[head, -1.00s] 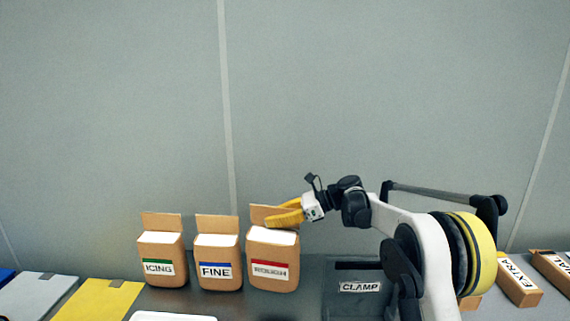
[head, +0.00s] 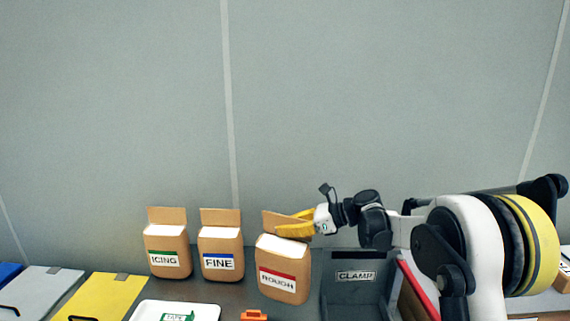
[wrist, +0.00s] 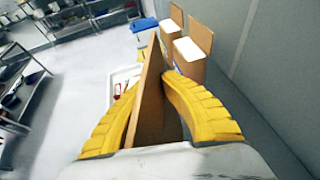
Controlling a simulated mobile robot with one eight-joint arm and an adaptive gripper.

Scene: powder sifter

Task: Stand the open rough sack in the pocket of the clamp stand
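The rough sack (head: 283,270) is a brown paper sack with a red-striped ROUGH label, a white open top and a raised back flap. It leans to one side, left of the clamp stand (head: 356,276). My gripper (head: 290,229) is shut on its back flap. In the wrist view the brown flap (wrist: 150,105) stands between the two yellow fingers. The clamp stand is dark grey with a CLAMP label; its pocket is partly hidden by my arm. I cannot tell whether the sack's base touches the bench.
The fine sack (head: 220,256) and the icing sack (head: 167,252) stand upright to the left. A white tray (head: 148,312) and an orange item (head: 254,315) lie in front. Yellow (head: 103,296) and grey lidded bins are at the far left. The wall is close behind.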

